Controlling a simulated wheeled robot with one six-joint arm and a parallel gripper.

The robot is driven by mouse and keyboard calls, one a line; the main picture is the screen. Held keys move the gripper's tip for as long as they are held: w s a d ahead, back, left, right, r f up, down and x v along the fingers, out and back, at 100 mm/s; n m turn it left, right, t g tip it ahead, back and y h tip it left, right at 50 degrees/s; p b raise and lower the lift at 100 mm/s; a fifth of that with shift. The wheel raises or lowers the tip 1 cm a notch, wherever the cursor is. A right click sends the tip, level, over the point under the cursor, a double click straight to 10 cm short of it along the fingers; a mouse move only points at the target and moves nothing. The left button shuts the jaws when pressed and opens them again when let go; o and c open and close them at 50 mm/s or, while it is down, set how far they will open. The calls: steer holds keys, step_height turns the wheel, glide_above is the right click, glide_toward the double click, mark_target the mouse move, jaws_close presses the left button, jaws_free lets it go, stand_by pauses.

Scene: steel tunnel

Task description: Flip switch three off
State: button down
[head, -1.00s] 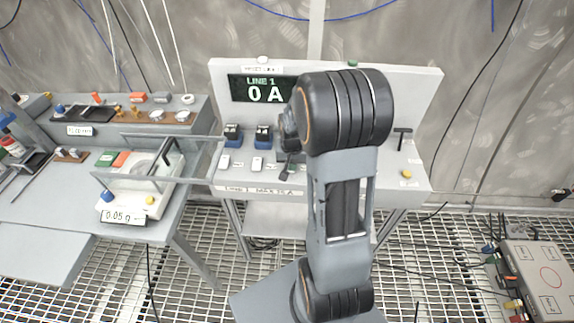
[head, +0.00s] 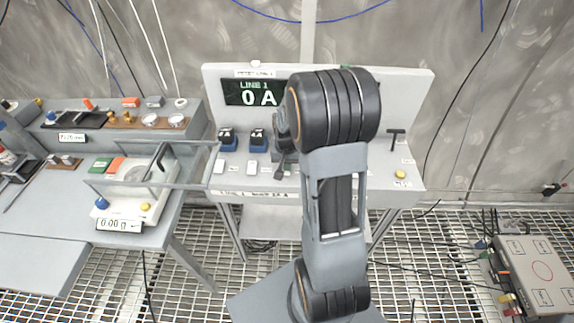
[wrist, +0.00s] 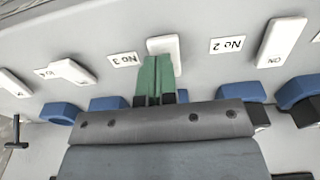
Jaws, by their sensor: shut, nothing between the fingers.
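My gripper (wrist: 157,80) is shut, its green fingertips together. In the wrist view, which shows the panel upside down, the fingertips lie over the lower part of a white switch (wrist: 163,47). The label No 3 (wrist: 125,59) is just left of this switch. I cannot tell whether the fingers touch it or which way it is tipped. The label No 2 (wrist: 228,45) stands beside another white switch (wrist: 283,38). In the head view my arm hides much of the panel's right half. The display (head: 254,93) reads LINE 1, 0 A.
Blue-based parts (wrist: 62,112) line the panel behind the switches, close to my gripper. A yellow button (head: 400,174) and a black T-handle (head: 396,136) are at the panel's right. A bench with a scale (head: 128,200) stands at the left, and a grey box (head: 538,275) lies at the right.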

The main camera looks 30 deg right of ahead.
mark_target(287, 174)
step_height(287, 174, up, 13)
steer(key=s+a, duration=0.1)
steer(key=shift+s+r+p, duration=0.2)
steer(key=shift+s+p, duration=0.05)
steer(key=shift+p, duration=0.15)
steer(key=s+a+r+n+t, duration=0.3)
steer(key=s+a+n, duration=0.3)
steer(key=s+a, duration=0.5)
steer(key=shift+s+a+r+n+y, duration=0.35)
steer(key=shift+a+r, duration=0.2)
steer(key=shift+a, duration=0.4)
